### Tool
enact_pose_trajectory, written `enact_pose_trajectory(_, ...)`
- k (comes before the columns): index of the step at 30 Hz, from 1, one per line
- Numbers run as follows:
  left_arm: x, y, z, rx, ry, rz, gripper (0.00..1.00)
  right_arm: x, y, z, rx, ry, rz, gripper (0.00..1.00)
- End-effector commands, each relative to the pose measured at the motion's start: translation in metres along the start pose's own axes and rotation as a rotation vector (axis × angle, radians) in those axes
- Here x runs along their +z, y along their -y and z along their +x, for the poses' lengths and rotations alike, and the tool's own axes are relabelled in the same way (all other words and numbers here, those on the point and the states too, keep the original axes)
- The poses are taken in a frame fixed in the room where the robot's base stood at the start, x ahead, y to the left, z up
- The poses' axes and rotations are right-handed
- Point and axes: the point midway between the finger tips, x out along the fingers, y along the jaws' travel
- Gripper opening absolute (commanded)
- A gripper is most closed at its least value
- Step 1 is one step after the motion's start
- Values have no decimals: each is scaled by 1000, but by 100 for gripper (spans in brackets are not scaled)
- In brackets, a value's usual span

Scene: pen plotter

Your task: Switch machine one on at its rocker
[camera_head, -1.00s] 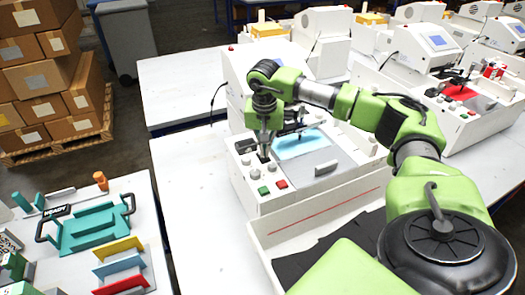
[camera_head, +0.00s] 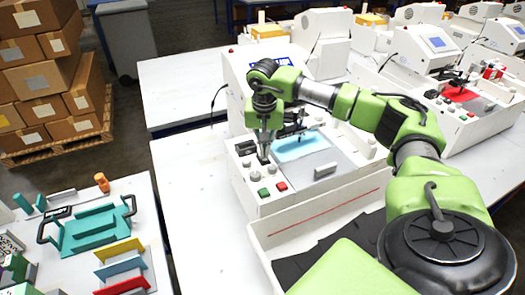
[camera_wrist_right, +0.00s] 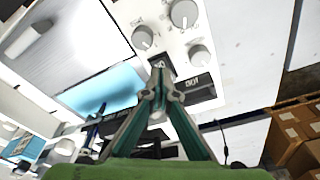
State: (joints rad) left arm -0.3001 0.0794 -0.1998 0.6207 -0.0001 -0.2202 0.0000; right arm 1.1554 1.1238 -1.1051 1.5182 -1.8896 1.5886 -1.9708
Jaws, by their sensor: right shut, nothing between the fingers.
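Machine one (camera_head: 318,157) is the white plotter on the near table, with a light blue sheet (camera_head: 300,147) on its bed. Its front-left panel has grey knobs, a green button (camera_head: 263,193) and a red button (camera_head: 281,186). My right gripper (camera_head: 264,160) points down at this panel, shut and empty. In the right wrist view its fingertips (camera_wrist_right: 158,72) are at the small dark rocker (camera_wrist_right: 159,62), partly covering it. I cannot tell whether they touch it or which way it is tipped. A black counter window (camera_wrist_right: 196,86) is beside it. My left gripper is out of view.
Knobs (camera_wrist_right: 143,38) stand close around the fingertips. A white tray (camera_head: 315,208) is in front of the machine. A second plotter with a red sheet (camera_head: 459,92) is at the right. The white table left of the machine (camera_head: 190,170) is clear.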

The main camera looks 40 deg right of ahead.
Motion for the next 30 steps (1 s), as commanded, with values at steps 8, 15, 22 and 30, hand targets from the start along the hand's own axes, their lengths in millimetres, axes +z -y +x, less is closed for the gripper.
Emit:
enact_pose_trajectory(8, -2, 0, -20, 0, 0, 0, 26, -4, 0, -26, 0, 0, -1, 0)
enact_pose_trajectory(15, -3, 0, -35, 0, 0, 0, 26, -7, 0, -45, 0, 0, -1, 0)
enact_pose_trajectory(22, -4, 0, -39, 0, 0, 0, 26, -8, 0, -51, 0, 0, -1, 0)
enact_pose_trajectory(30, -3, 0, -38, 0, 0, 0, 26, -8, 0, -51, 0, 0, -1, 0)
